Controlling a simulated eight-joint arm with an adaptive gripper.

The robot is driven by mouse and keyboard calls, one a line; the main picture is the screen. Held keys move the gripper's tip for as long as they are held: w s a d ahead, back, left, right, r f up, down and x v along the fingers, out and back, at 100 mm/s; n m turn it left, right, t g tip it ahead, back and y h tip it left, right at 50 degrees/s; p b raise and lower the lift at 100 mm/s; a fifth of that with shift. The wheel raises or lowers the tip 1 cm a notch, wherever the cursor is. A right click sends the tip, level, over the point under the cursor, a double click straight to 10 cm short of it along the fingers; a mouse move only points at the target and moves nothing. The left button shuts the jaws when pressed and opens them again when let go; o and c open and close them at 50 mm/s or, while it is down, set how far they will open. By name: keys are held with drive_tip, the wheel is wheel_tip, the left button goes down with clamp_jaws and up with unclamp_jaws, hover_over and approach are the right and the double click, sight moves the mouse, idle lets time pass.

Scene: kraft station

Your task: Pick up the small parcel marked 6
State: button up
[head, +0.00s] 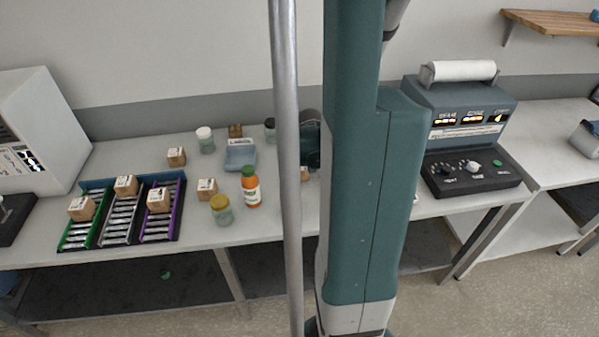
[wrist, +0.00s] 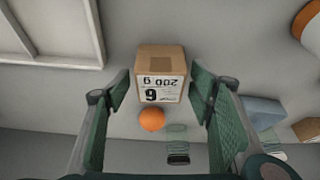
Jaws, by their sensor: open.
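The small parcel marked 6 (wrist: 160,72) is a brown cardboard box with tape on top and a white label with a bold 6. In the wrist view it is in the upper middle, on the pale bench. My gripper (wrist: 161,88) is open, with one green finger to the left of the parcel and one to the right. Gaps show between the fingers and the box, and nothing is held. In the head view my own arm and column hide most of this spot. A sliver of brown box (head: 304,174) shows beside the pole, and I cannot tell its mark.
An orange round thing (wrist: 152,120) is just below the parcel in the wrist view.

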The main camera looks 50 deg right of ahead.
drive_tip(key=c, duration=1.1)
drive_tip(key=shift+r, duration=0.1)
drive_tip(key=shift+r+p, duration=0.85)
drive_tip(key=shift+r, duration=4.1)
